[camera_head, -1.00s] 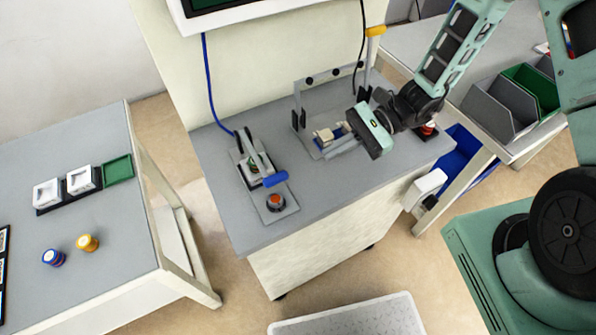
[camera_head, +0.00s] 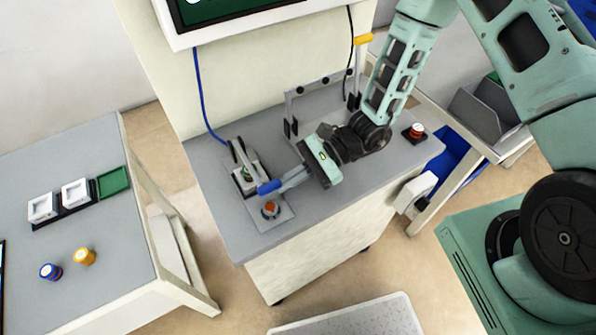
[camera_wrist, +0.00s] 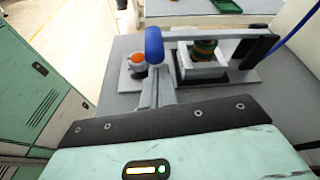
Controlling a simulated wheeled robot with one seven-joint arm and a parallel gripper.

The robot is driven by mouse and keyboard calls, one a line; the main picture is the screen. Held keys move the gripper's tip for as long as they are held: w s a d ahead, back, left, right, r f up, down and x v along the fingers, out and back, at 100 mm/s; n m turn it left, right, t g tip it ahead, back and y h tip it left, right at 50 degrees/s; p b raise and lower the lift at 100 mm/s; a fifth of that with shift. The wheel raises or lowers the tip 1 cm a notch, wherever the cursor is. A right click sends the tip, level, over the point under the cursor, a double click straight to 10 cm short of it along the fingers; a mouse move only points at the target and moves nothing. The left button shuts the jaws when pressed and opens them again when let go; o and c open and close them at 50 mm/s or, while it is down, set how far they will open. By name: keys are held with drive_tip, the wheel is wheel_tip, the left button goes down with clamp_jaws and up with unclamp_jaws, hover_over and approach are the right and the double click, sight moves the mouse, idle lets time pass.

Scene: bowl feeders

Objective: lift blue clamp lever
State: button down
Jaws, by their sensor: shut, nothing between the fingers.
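The blue clamp lever (camera_head: 269,187) is on the left fixture of the grey bench, its grey arm lying low across the fixture. In the wrist view the blue handle (camera_wrist: 154,46) is at the free left end of the arm, with the dark pivot at the right. A green and orange part (camera_wrist: 203,50) sits in the white holder under the arm. My gripper (camera_head: 283,184) is shut and empty, its fingertips close to the handle's right end. In the wrist view my fingers (camera_wrist: 154,88) point at the handle; I cannot tell if they touch it.
An orange button (camera_head: 270,209) sits on the fixture plate (camera_head: 283,217) just in front of the handle. A second fixture with a yellow-handled lever (camera_head: 363,40) stands behind my gripper. A red button (camera_head: 416,130) is at the bench's right. The bench front is clear.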

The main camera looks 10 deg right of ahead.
drive_tip(key=shift+r, duration=0.1)
idle(0.3)
drive_tip(key=shift+r+m+p, duration=0.4)
drive_tip(key=shift+r+p, duration=0.45)
drive_tip(key=shift+p, duration=0.1)
drive_tip(key=w+a+r+m+g+p, duration=0.2)
drive_tip(key=w+r+m+g+p, duration=0.2)
drive_tip(key=w+r+m+p, duration=0.3)
drive_tip(key=shift+w+a+r+g+h+p, duration=0.25)
drive_tip(key=shift+r+p, duration=0.7)
drive_tip(key=shift+r, duration=1.95)
drive_tip(key=shift+w+d, duration=0.1)
